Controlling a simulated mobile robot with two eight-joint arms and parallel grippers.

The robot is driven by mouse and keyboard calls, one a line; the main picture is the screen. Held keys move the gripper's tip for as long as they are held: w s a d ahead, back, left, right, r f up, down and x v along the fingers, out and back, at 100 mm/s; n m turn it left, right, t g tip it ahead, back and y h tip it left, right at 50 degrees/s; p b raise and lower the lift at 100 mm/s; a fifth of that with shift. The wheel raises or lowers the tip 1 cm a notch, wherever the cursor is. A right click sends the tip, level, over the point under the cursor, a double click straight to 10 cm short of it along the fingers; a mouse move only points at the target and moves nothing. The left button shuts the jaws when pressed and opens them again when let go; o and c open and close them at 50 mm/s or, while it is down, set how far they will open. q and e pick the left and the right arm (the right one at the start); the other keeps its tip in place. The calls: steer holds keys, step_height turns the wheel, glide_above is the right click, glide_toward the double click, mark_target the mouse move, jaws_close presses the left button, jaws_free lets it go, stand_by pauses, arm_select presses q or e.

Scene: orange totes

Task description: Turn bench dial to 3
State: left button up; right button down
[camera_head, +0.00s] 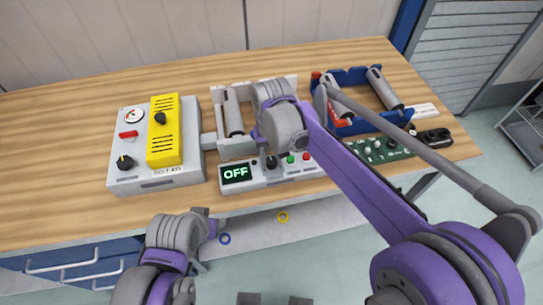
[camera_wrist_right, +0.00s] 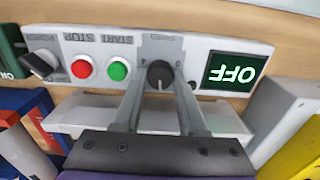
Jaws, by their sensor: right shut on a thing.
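Green (camera_wrist_right: 119,69) and red (camera_wrist_right: 82,67) buttons and another black switch (camera_wrist_right: 42,63) share the panel. A grey box with a yellow cover (camera_head: 164,132) stands left. A roller fixture (camera_head: 233,112), blue frame (camera_head: 352,84) and green board (camera_head: 379,150) surround the panel. Bare wood lies far left.

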mark_target(271, 161)
steer(key=m, duration=1.3)
stand_by(0.5)
steer(key=shift+c, duration=2.4)
jaws_free()
steer(key=shift+r, duration=0.15)
step_height(271, 161, up, 11)
steer(key=shift+f+p, duration=0.2)
steer(key=shift+p, duration=0.25)
